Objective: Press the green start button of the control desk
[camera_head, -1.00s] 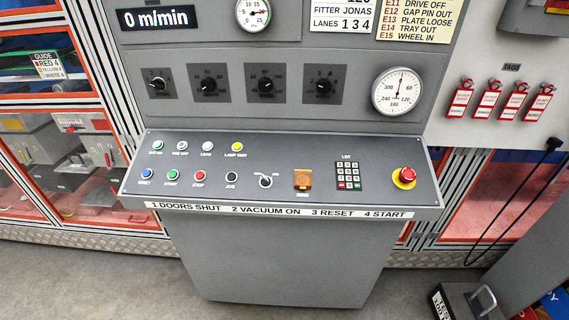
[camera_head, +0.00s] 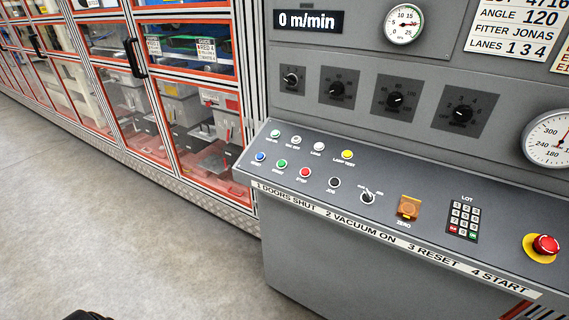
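The control desk (camera_head: 330,230) stands at the right, its sloped panel facing me. The green start button (camera_head: 282,164) is in the lower button row, between the blue reset button (camera_head: 260,156) and the red stop button (camera_head: 305,173). Nothing touches or covers it. A dark part at the bottom left edge is too cut off to identify. Neither of my grippers can be made out in the view.
A row of glazed machine doors with orange frames (camera_head: 173,165) runs off to the left. The grey floor (camera_head: 110,225) in front is clear. A red emergency stop (camera_head: 545,245) sits at the desk's right end. The display (camera_head: 308,21) reads 0 m/min.

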